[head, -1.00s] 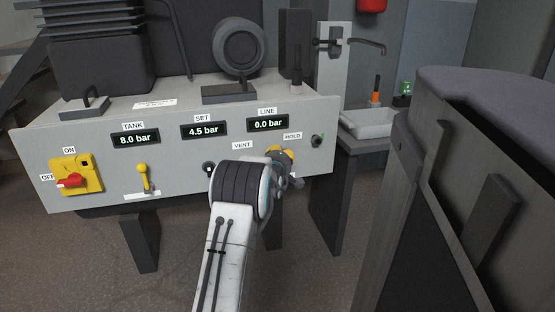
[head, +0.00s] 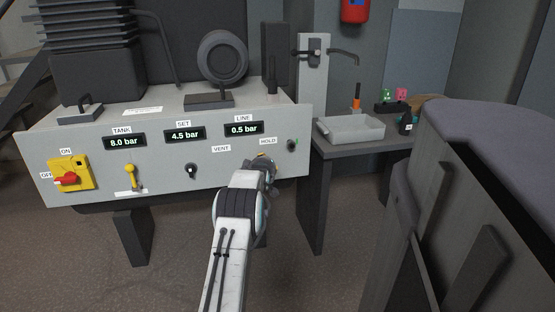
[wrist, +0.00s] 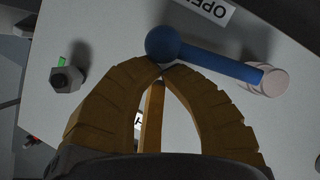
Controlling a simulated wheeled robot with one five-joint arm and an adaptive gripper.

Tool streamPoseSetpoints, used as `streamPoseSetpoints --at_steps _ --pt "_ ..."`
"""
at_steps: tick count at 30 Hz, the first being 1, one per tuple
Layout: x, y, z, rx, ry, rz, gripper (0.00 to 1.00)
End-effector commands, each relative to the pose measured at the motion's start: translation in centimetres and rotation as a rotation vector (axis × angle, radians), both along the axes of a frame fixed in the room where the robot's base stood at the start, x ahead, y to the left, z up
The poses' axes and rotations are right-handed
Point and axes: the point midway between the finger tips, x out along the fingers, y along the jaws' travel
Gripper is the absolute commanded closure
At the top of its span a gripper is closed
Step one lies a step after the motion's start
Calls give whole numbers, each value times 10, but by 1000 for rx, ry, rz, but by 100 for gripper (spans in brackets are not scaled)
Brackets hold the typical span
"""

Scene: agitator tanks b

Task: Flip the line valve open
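The line valve shows in the wrist view as a blue lever (wrist: 225,63) with a round ball end, running from a pale pivot at right towards upper middle. A label reading OPEN (wrist: 208,8) is partly in view above it. In the head view my gripper (head: 266,164) is at the panel's right part, and hides the lever. The LINE display (head: 244,128) reads 0.5 bar.
A dark knob with green (wrist: 67,80) is left of my fingers. A sink bench (head: 345,128) and dark tank (head: 480,190) stand at right.

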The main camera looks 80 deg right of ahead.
Motion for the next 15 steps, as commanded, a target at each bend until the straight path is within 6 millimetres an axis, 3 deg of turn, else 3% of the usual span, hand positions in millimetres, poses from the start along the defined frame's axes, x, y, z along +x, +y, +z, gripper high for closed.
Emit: streamPoseSetpoints --at_steps 15 --pt "5 -1 -12 13 -29 -5 100"
